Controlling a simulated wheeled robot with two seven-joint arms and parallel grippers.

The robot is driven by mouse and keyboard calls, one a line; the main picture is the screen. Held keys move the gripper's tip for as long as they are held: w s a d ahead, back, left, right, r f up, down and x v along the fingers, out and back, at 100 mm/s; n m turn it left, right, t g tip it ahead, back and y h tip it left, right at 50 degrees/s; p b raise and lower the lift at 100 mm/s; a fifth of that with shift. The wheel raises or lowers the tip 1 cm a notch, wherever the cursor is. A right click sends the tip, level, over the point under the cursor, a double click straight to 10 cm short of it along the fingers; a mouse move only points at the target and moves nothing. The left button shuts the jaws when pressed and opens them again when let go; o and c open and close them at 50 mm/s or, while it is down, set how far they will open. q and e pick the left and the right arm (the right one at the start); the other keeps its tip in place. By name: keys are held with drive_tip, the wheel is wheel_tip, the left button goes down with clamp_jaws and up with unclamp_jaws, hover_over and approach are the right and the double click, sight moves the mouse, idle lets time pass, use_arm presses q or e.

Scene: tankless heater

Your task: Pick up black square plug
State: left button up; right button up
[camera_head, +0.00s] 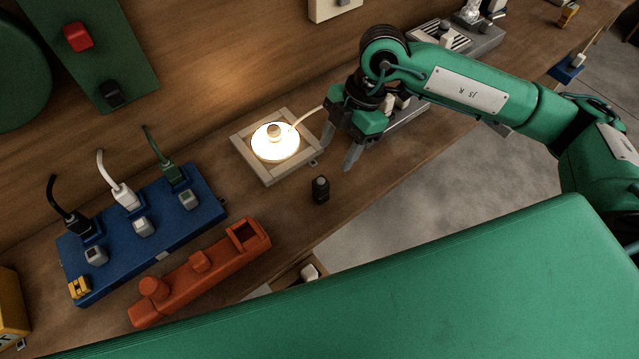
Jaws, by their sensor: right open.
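A small black block-like piece (320,190), which looks like the black square plug, stands on the wooden bench near its front edge. My right gripper (338,148) is open and empty, with its fingers pointing down, above and slightly right of this piece. They are apart from it. A black plug with a cord (77,222) also sits in the blue power strip (205,205) at the left, beside a white plug (124,194) and a green plug (172,173). My left gripper is not in view.
A lit round lamp (275,145) sits in a wooden frame (300,172) just behind the black piece. A green panel (90,50) with red and black knobs is at the back left. Grey floor shows beyond the bench edge.

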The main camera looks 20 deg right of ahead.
sight(323, 179)
drive_tip(key=x, duration=0.6)
drive_tip(key=shift+s+a+f+p, duration=0.1)
drive_tip(key=shift+a+p, duration=0.1)
drive_tip(key=shift+p, duration=0.1)
drive_tip(key=shift+a+f, duration=0.2)
drive_tip(key=shift+f, duration=0.35)
drive_tip(key=shift+s+a+f, duration=0.15)
drive_tip(key=shift+f, duration=0.15)
drive_tip(key=p+x, duration=0.1)
drive_tip(key=x, duration=0.2)
drive_tip(key=shift+s+f, duration=0.1)
drive_tip(key=shift+f, duration=0.2)
drive_tip(key=shift+a+f, duration=0.2)
drive_tip(key=shift+f, duration=0.2)
drive_tip(key=shift+c, duration=0.2)
drive_tip(key=c, duration=1.1)
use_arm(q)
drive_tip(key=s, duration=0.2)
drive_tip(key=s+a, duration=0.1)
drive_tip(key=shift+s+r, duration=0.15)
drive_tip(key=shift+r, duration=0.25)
use_arm(e)
clamp_jaws()
